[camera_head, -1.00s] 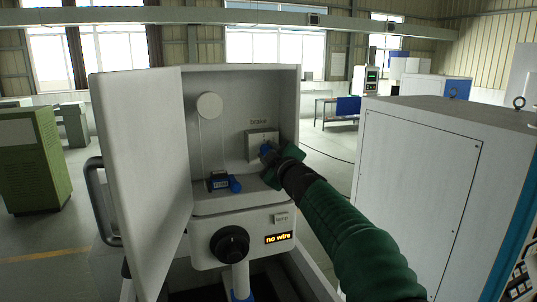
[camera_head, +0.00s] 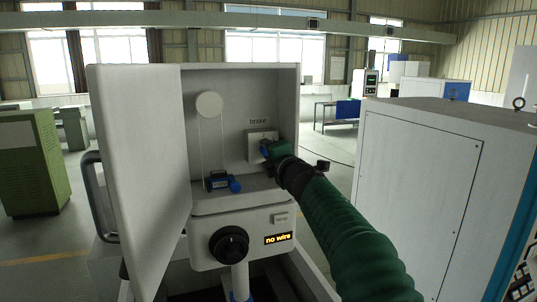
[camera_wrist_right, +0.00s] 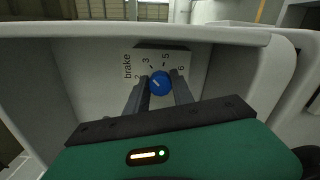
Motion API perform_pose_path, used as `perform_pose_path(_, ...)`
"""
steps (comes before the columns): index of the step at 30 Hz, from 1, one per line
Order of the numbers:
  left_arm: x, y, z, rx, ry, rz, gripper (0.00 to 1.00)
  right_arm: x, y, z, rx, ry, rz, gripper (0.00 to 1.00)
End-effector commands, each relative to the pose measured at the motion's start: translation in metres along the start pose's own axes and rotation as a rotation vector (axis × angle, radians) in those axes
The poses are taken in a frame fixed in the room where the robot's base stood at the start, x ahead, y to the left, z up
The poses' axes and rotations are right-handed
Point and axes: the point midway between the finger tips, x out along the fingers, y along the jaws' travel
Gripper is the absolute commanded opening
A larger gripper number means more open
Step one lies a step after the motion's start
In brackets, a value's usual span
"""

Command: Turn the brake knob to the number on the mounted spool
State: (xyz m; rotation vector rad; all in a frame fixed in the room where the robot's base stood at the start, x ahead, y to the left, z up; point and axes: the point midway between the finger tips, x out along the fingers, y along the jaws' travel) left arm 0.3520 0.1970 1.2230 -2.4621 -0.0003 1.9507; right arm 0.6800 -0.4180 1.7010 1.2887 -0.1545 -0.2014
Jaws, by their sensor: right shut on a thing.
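The blue brake knob (camera_wrist_right: 160,84) sits on a pale plate printed "brake" in the right wrist view, with 2, 3, 5 and 6 readable around it. A pale mark shows on the knob, pointing toward its upper left. My right gripper (camera_wrist_right: 160,90) is shut on the knob, one finger on each side. In the head view the right gripper (camera_head: 268,150) covers most of the knob below the "brake" label. A white round disc (camera_head: 208,105), possibly the spool, is mounted inside the cabinet; no number is readable on it. My left gripper is out of view.
The cabinet door (camera_head: 140,180) stands open on the left. A blue and black part (camera_head: 219,181) sits on the cabinet's lower ledge. Below are a black knob (camera_head: 229,244) and a display (camera_head: 278,239) reading "no wire". A large grey cabinet (camera_head: 420,180) stands on the right.

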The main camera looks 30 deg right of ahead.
Motion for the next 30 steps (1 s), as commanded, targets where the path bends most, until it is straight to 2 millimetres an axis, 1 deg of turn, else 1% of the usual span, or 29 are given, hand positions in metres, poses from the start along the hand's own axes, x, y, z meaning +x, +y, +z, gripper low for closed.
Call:
perform_pose_path(1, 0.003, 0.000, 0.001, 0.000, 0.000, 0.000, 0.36, 0.002, -0.009, -0.003, -0.043, 0.004, -0.012, 0.00)
perform_pose_path(18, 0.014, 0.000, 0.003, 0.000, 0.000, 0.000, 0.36, 0.002, -0.008, -0.004, -0.557, 0.009, -0.010, 0.00)
perform_pose_path(24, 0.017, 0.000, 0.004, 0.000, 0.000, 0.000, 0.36, 0.002, -0.008, -0.004, -0.681, 0.010, -0.011, 0.00)
perform_pose_path(30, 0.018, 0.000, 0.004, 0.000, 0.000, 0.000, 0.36, 0.002, -0.008, -0.005, -0.756, 0.011, -0.010, 0.00)
